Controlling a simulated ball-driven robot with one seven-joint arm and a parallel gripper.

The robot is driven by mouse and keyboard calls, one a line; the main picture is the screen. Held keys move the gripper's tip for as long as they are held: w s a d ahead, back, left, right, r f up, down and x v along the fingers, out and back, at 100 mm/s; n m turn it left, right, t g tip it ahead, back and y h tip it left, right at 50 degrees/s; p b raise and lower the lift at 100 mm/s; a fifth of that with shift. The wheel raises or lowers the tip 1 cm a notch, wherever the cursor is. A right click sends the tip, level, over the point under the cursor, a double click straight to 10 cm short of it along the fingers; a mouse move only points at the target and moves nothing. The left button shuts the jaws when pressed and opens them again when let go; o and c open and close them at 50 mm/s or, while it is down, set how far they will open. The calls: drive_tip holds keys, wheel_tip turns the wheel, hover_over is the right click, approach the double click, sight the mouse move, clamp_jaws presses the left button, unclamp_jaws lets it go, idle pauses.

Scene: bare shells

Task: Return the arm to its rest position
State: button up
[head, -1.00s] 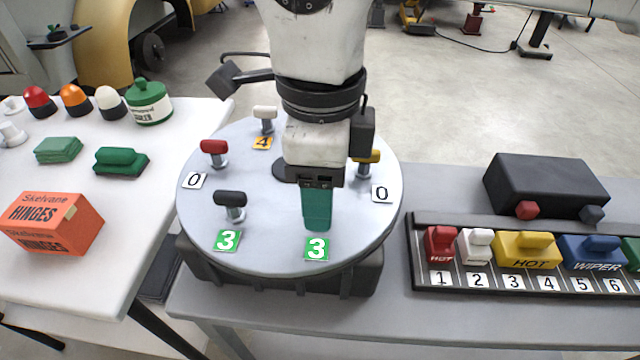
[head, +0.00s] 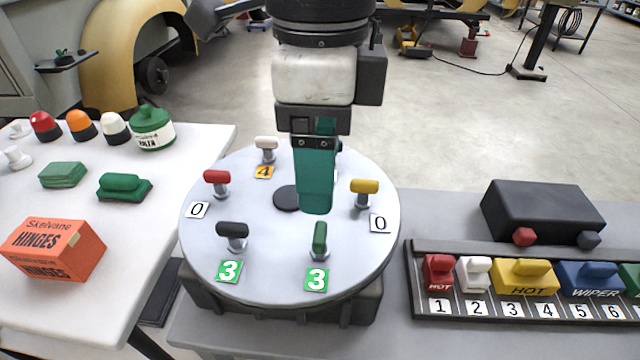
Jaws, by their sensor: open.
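My gripper (head: 315,208) hangs above the round grey turntable (head: 275,280), with its teal fingers pointing down. It is apart from the knobs and holds nothing that I can see. Just below and in front of it stands the green-topped knob (head: 319,237), by a green tag marked 3. A black knob (head: 232,231), a red knob (head: 216,178), a white knob (head: 265,144) and a yellow knob (head: 364,188) stand around the disc. The gripper hides part of the disc's middle and right back.
A rack (head: 412,290) of coloured, numbered blocks and a black box (head: 543,210) stand at right. The white table (head: 110,215) at left carries an orange hinge box (head: 52,249), green pieces, a green jar (head: 152,128) and several domed lamps. Open floor lies behind.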

drive_tip(key=shift+r, duration=0.9)
